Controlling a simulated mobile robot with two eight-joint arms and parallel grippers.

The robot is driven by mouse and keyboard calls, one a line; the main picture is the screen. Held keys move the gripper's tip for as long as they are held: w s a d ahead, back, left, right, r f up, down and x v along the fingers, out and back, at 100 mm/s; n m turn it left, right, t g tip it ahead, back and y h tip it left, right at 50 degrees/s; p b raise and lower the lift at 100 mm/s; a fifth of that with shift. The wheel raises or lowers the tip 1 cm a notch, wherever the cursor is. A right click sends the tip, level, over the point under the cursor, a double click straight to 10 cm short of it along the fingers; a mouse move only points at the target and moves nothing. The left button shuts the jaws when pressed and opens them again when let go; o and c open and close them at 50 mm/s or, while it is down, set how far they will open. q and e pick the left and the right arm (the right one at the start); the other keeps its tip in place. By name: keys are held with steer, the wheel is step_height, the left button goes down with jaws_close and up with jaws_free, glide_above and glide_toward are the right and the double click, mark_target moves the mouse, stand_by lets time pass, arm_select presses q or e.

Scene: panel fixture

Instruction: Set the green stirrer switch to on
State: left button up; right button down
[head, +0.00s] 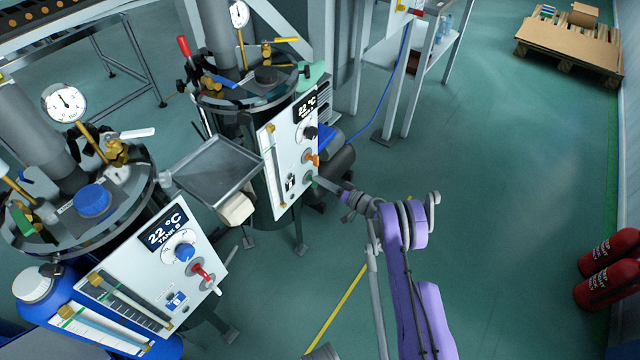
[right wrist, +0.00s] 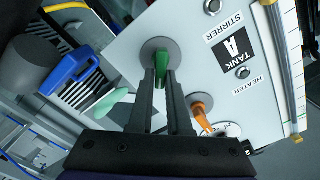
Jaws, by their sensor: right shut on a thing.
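The green stirrer switch (right wrist: 164,66) sits on a round grey plate on the white Tank A panel (right wrist: 200,50). My right gripper (right wrist: 160,84) has its two fingers on either side of the green handle and is shut on it. In the head view the right gripper (head: 318,181) reaches the lower right part of the panel (head: 283,150), where the green switch (head: 309,178) is small and partly hidden. The "Stirrer" and "Heater" labels show beside the Tank A label. My left gripper is not in view.
An orange switch (right wrist: 201,115) is close beside my right gripper. A second panel, Tank B (head: 160,265), with a red switch (head: 204,273), stands at the lower left. A metal tray (head: 215,170) lies between the tanks. The floor to the right is open, with red extinguishers (head: 608,270).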

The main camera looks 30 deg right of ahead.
steer(key=m, duration=0.1)
steer(key=m+b, duration=0.1)
steer(key=m, duration=0.1)
steer(key=m+b, duration=0.1)
steer(key=shift+d+f+m, duration=0.15)
steer(key=shift+f+m, duration=0.15)
steer(key=m+b, duration=0.1)
steer(key=m, duration=0.1)
steer(key=m+b, duration=0.1)
steer(key=m, duration=0.1)
steer(key=shift+f+m, duration=0.2)
steer(key=shift+m, duration=0.2)
steer(key=c, duration=0.9)
jaws_free()
steer(key=shift+d, duration=0.1)
steer(key=p+v, duration=0.2)
steer(key=v, duration=0.8)
steer(key=shift+s+d, duration=0.1)
steer(key=shift+s, duration=0.2)
